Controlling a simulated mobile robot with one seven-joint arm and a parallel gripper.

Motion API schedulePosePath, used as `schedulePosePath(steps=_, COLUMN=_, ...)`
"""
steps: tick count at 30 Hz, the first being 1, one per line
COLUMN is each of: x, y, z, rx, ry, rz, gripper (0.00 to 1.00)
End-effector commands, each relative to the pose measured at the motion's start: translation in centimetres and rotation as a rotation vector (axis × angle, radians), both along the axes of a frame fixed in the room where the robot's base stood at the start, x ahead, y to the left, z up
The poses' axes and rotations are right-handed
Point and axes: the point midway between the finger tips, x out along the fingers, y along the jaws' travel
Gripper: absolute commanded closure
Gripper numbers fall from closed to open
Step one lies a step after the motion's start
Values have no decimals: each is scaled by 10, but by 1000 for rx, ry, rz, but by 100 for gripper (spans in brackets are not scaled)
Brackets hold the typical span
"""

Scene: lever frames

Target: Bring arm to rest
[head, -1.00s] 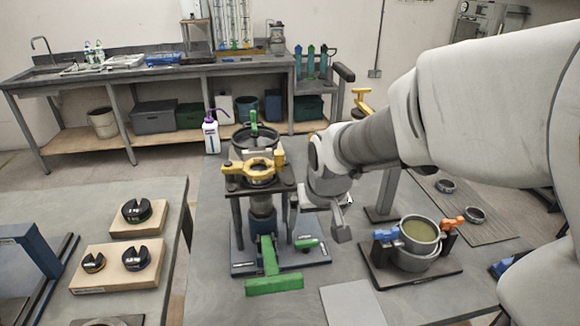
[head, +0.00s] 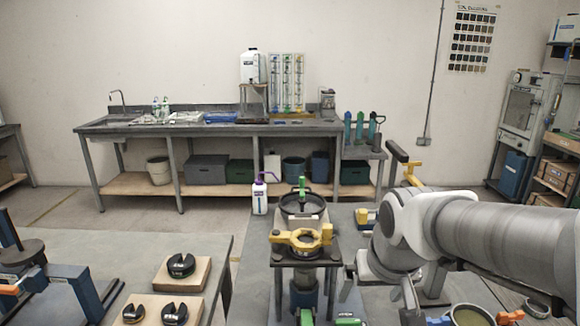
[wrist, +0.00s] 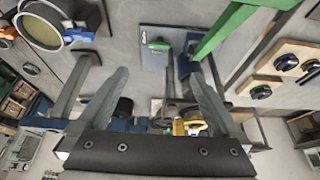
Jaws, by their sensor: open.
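My arm reaches in from the right edge of the head view. My gripper (head: 381,298) hangs at its end, fingers pointing down, to the right of the yellow-collared press stand (head: 300,242). In the wrist view the two dark fingers of my gripper (wrist: 155,88) are spread wide. Nothing is held between them. A green lever (wrist: 228,38) and a grey base plate (wrist: 158,48) show beyond the fingers.
A pot (head: 470,315) stands at the lower right, cut by the frame. Slotted weights on wooden blocks (head: 197,272) lie on the left table. A yellow-ended handle (head: 412,176) rises behind my arm. A workbench (head: 225,130) lines the back wall.

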Motion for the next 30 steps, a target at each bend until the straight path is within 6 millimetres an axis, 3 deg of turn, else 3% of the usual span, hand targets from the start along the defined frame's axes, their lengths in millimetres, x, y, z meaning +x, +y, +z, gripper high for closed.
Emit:
schedulePosePath(steps=1, x=-13, y=-1, z=14, rx=2, ry=-17, rz=1, gripper=0)
schedulePosePath(steps=6, x=-54, y=-1, z=39, rx=2, ry=-46, rz=11, gripper=0)
schedulePosePath(steps=13, x=-96, y=-1, z=54, rx=-6, ry=-73, rz=22, gripper=0)
schedulePosePath(steps=18, x=-108, y=0, z=56, rx=-10, ry=-79, rz=24, gripper=0)
schedulePosePath(steps=30, x=-108, y=0, z=55, rx=-9, ry=-78, rz=25, gripper=0)
